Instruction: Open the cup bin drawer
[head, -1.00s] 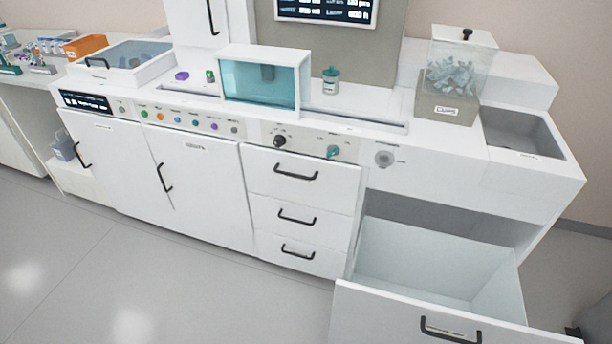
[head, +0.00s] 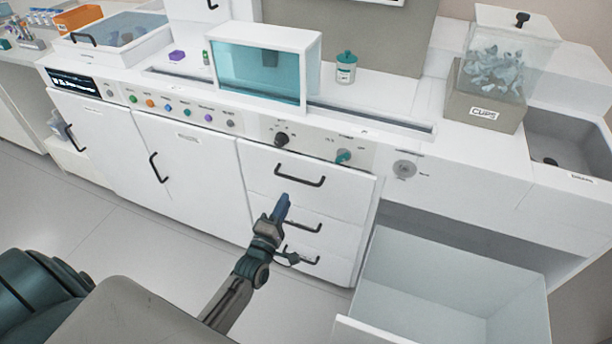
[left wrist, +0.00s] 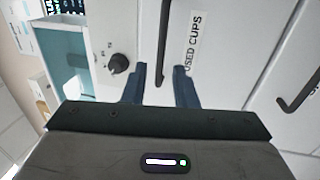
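A drawer (head: 257,178) labelled "USED CUPS" in the left wrist view (left wrist: 193,42) is the top one of a white stack and is closed. Its dark bar handle (head: 300,180) is horizontal in the head view. My left gripper (head: 284,202) is in front of this drawer, a little below the handle in the head view. In the left wrist view the left gripper's (left wrist: 160,80) two blue fingers are apart, with the handle (left wrist: 164,40) showing between them. They do not visibly grip it. My right gripper is not in view.
A large lower drawer (head: 400,265) at right stands pulled out and looks empty. A dark knob (head: 282,140) and a teal knob (head: 343,156) sit above the stack. A clear cups container (head: 510,60) and a sink (head: 570,140) are on the counter at right.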

